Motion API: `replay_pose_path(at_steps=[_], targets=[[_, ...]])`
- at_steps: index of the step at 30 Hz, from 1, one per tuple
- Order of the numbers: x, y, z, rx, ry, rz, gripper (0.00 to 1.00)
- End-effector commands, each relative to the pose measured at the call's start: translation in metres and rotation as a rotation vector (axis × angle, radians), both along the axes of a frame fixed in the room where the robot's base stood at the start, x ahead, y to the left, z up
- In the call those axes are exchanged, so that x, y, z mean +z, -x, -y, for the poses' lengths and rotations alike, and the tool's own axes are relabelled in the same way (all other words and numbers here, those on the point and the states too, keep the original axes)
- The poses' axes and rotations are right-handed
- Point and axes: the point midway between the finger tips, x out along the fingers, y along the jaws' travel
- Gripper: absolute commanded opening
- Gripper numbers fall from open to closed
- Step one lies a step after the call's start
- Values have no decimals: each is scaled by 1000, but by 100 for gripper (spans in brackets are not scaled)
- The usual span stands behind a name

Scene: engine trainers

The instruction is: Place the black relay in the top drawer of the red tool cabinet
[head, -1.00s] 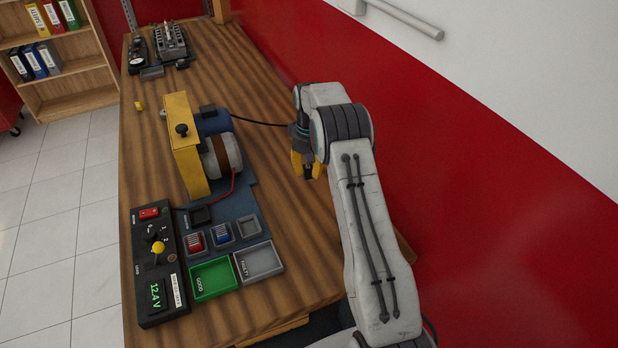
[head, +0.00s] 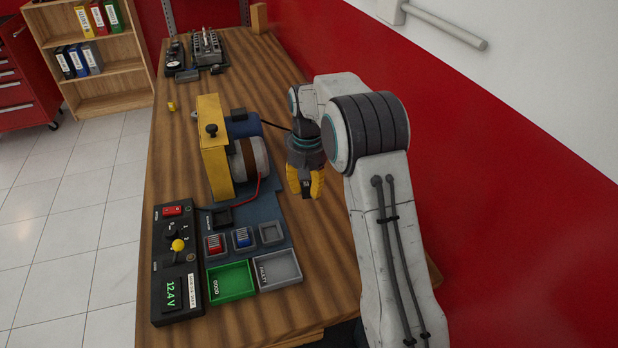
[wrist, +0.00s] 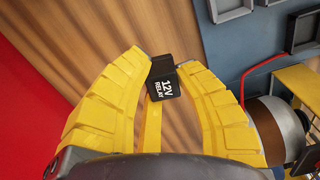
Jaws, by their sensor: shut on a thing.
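My gripper (head: 306,190) is shut on the black relay (wrist: 165,82), which is marked "12V RELAY" in the wrist view. The relay sits between the tips of the yellow fingers. In the head view the relay (head: 306,187) shows as a small dark block, held above the right side of the wooden bench. The red tool cabinet (head: 22,85) stands on the floor at the far left edge of the head view, only partly in frame. Several of its drawer fronts show; whether the top drawer is open I cannot tell.
The wooden bench (head: 290,310) carries a motor rig with a yellow plate (head: 213,150), a control box (head: 176,262) reading 12.4 V, a green tray (head: 231,281) and a grey tray (head: 278,269). A bookshelf (head: 112,60) stands behind. Tiled floor (head: 75,215) left of the bench is clear.

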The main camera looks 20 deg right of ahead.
Motion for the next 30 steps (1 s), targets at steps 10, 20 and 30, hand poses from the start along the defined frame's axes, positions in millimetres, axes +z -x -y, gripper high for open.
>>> replay_pose_path(at_steps=[10, 20, 30], targets=[[-46, 40, -16, 90, 0, -3, 4], [-52, 52, -19, 118, 0, 1, 4], [-28, 52, -19, 117, 0, -1, 4]])
